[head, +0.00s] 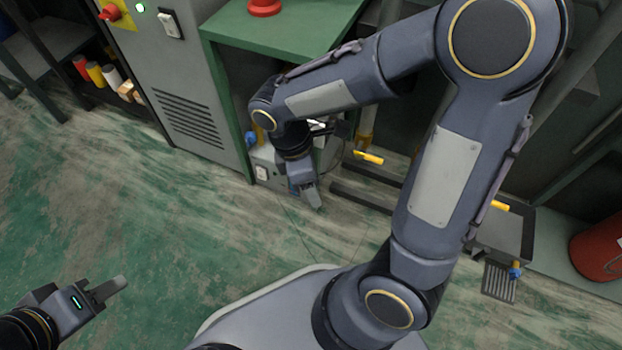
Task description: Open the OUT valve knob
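No OUT label is readable, so I cannot tell which knob is the OUT valve knob. A small blue knob (250,138) sits beside the green bench leg, at the left of a low grey unit (264,160). Another blue knob (515,271) is at the lower right, by a grey box. My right gripper (308,192) points down in front of the low grey unit, apart from the blue knob on its left; its finger gap is unclear. My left gripper (118,286) is over bare floor at the lower left, holding nothing visible. Its fingers look like one from this angle.
A grey cabinet (190,95) and a green bench (285,35) stand behind. Yellow handles (368,157) lie behind my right arm, which hides much of the middle. A red cylinder (600,250) is at the right edge. The floor at left (130,200) is clear.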

